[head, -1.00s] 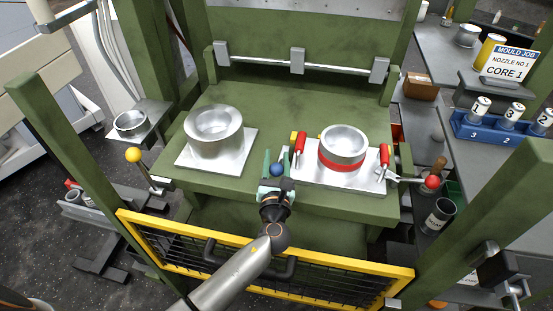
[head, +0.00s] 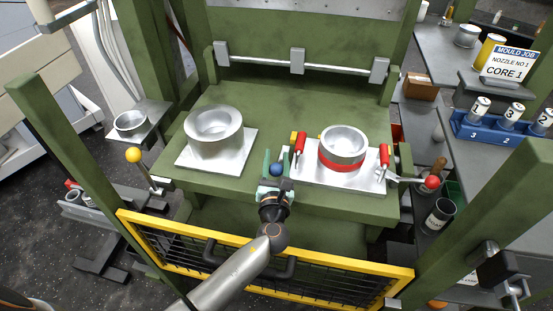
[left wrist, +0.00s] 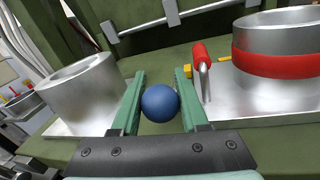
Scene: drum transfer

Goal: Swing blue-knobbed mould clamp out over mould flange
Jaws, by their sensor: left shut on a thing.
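The blue knob (head: 277,170) of the mould clamp sits at the left edge of the right-hand mould plate in the head view. My left gripper (head: 277,165) has its green fingers on both sides of the knob and is shut on it; the left wrist view shows the blue ball (left wrist: 160,103) between the fingers. The clamp arm below the knob is hidden by the gripper. The silver mould (head: 343,146) with a red band stands on its plate (head: 310,173), right of the gripper. My right gripper is not in view.
Red handles (head: 300,144) (head: 385,155) stand on both sides of the mould. A second silver ring-shaped part (head: 213,127) stands on a plate at left. A yellow-framed guard (head: 190,237) crosses in front. A red-knobbed lever (head: 432,182) sits at right, a yellow-knobbed one (head: 133,155) at left.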

